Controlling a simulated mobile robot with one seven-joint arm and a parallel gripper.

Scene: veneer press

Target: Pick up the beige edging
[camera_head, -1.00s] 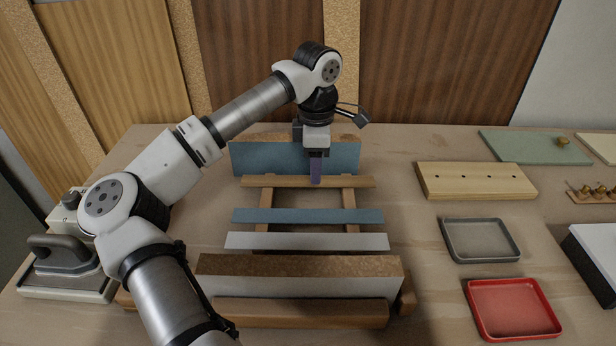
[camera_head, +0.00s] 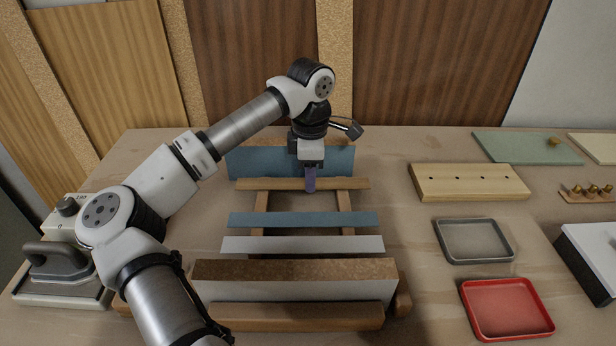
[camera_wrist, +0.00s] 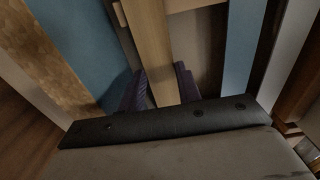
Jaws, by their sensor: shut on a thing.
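The beige edging (camera_head: 260,184) is a long narrow tan strip. It lies crosswise on a wooden frame, in front of an upright blue panel. My gripper (camera_head: 310,181) points down at about the middle of the strip, with purple fingers on it. In the wrist view, the beige edging (camera_wrist: 150,42) runs between the two purple fingers (camera_wrist: 160,90), one on each side. My gripper is shut on it. The strip still appears to rest on the frame. The part under the fingers is hidden in the head view.
The blue panel (camera_head: 240,161) stands close behind my gripper. A blue strip (camera_head: 303,219), a white strip (camera_head: 302,244) and a thick cork-topped block (camera_head: 295,270) lie in front. A drilled wooden block (camera_head: 469,183), grey tray (camera_head: 474,241) and red tray (camera_head: 507,309) are right. An iron-like tool (camera_head: 60,262) is left.

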